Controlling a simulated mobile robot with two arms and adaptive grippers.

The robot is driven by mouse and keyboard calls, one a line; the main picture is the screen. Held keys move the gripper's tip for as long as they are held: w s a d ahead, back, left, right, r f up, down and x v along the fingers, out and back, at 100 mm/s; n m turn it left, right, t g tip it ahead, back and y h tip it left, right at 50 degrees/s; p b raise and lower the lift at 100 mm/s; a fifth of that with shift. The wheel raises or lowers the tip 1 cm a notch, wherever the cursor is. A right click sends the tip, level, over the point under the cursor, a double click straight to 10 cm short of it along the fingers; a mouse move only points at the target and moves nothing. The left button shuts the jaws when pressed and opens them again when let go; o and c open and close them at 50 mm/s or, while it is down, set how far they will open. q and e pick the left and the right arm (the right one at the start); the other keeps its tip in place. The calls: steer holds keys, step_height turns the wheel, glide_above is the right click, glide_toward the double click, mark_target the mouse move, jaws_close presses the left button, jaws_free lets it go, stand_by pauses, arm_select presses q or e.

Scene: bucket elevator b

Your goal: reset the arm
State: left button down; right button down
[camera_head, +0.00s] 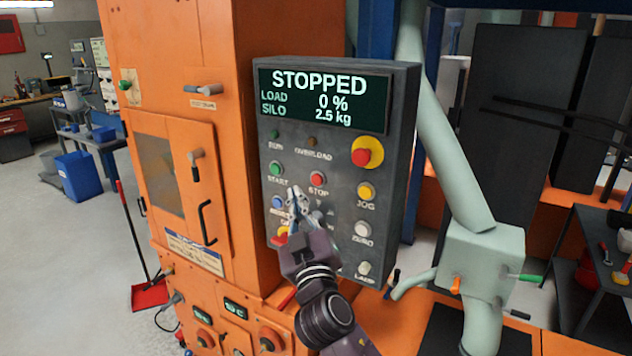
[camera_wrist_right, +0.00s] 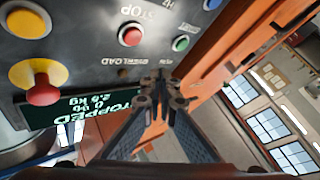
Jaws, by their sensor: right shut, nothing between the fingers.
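My right gripper (camera_head: 297,200) is shut and empty in front of the lower left part of the grey control panel (camera_head: 398,120). Its closed fingers also show in the right wrist view (camera_wrist_right: 165,92), with the panel behind them. I cannot tell whether the fingertips touch the panel. My right arm and gripper hide part of the lower buttons. The screen (camera_head: 322,100) reads STOPPED, load 0 %, silo 2.5 kg. The green START button (camera_head: 276,169) and the red STOP button (camera_head: 317,179) sit above the gripper. My left gripper is not in view.
The orange machine housing (camera_head: 245,120) stands directly left of the panel. A red and yellow emergency button (camera_head: 366,152) sticks out at upper right. A pale green pipe (camera_head: 450,150) runs down to a box (camera_head: 483,260) on the right. Open floor (camera_head: 50,260) lies at far left.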

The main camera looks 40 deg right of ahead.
stand_by(0.7)
steer(key=w+a+f+n+g+y, duration=0.1)
steer(key=w+f+g+y, duration=0.1)
steer(key=f, duration=1)
steer(key=w+a+f+n+g+y, duration=0.1)
steer(key=w+f+g+y, duration=0.1)
steer(key=f, duration=1.1)
steer(key=s+a+f+g+y, duration=0.15)
steer(key=s+f, duration=0.25)
steer(key=f, duration=0.6)
steer(key=s+a+f+n+g, duration=0.1)
steer(key=s+f+g, duration=0.15)
steer(key=f, duration=0.75)
steer(key=s+a+f+g+y, duration=0.15)
steer(key=s+f, duration=0.25)
steer(key=f, duration=0.6)
steer(key=s+a+f+g+y, duration=0.1)
steer(key=s+a+f+g, duration=0.2)
steer(key=s+f, duration=1)
steer(key=s+a+f+g, duration=0.2)
steer(key=s+f+g, duration=0.2)
steer(key=s+f, duration=0.95)
steer(key=s+a+m+g, duration=0.1)
steer(key=s+g, duration=0.1)
steer(key=s, duration=1.6)
steer(key=shift+a+y+b, duration=0.25)
steer(key=shift+y+b, duration=0.05)
steer(key=shift+y, duration=0.1)
